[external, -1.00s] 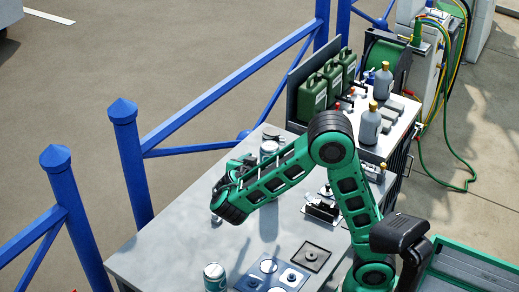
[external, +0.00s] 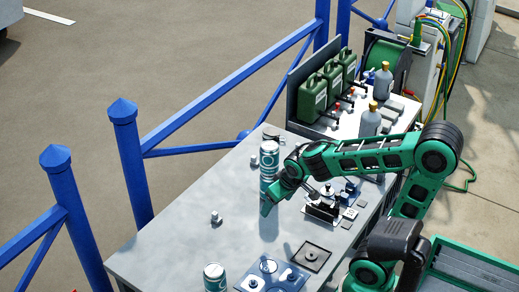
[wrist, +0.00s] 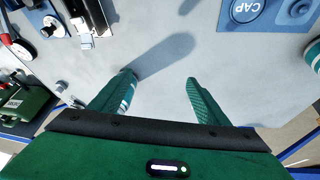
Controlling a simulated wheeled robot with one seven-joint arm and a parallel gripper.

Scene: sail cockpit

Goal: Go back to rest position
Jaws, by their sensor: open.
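My gripper (external: 267,207) hangs low over the grey table (external: 180,245), in front of a standing teal-and-white can stack (external: 269,155). In the wrist view my gripper (wrist: 160,84) has its two green fingers spread, with nothing held between them. Part of a teal-and-white can (wrist: 126,88) shows beside the left finger, which hides the rest; whether they touch cannot be told. My arm is bent, with its elbow out at the right in the external view.
Another teal can (external: 215,278) stands near the front edge beside a blue pad (external: 272,275). A small black device (external: 322,208) stands right of my gripper. Green canisters (external: 325,88) and grey bottles (external: 383,82) stand at the back. Blue railings (external: 130,165) run along the left.

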